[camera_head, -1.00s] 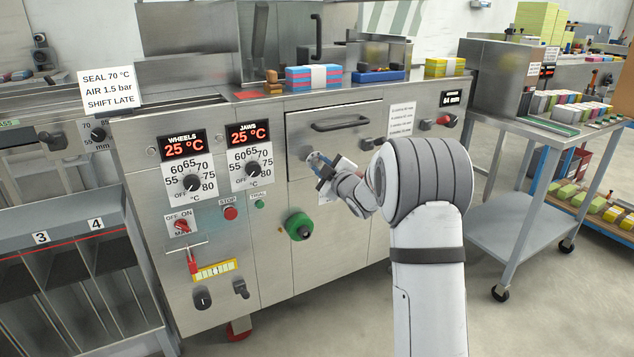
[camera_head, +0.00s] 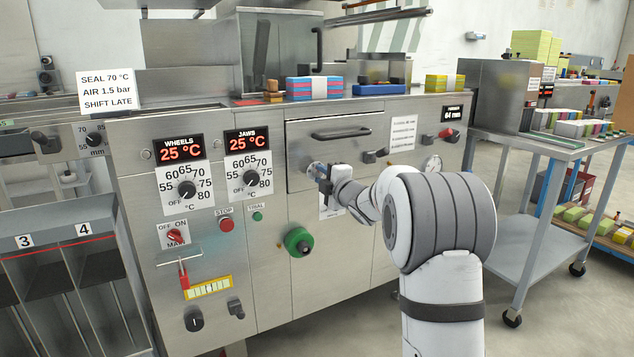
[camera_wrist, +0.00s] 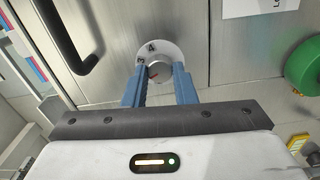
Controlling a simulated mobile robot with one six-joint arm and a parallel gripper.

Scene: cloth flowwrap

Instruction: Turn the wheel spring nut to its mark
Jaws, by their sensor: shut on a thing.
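The wheel spring nut is a small round metal knob (camera_wrist: 158,72) with a red line on its face, seen in the wrist view. It sits on a pale round dial plate (camera_wrist: 172,50) on the machine's steel front; a 4 and part of another figure show on the plate. My gripper (camera_wrist: 160,80) has its two blue fingers on either side of the knob, shut on it. In the head view my gripper (camera_head: 318,172) reaches the panel below the drawer handle and hides most of the knob. The mark that the red line points to is not clear.
A drawer handle (camera_head: 340,133) juts out above the gripper; it is close by in the wrist view (camera_wrist: 68,38). A green knob (camera_head: 299,242) sticks out below. Both wheel and jaw displays read 25 °C. A metal cart (camera_head: 530,145) stands to the right.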

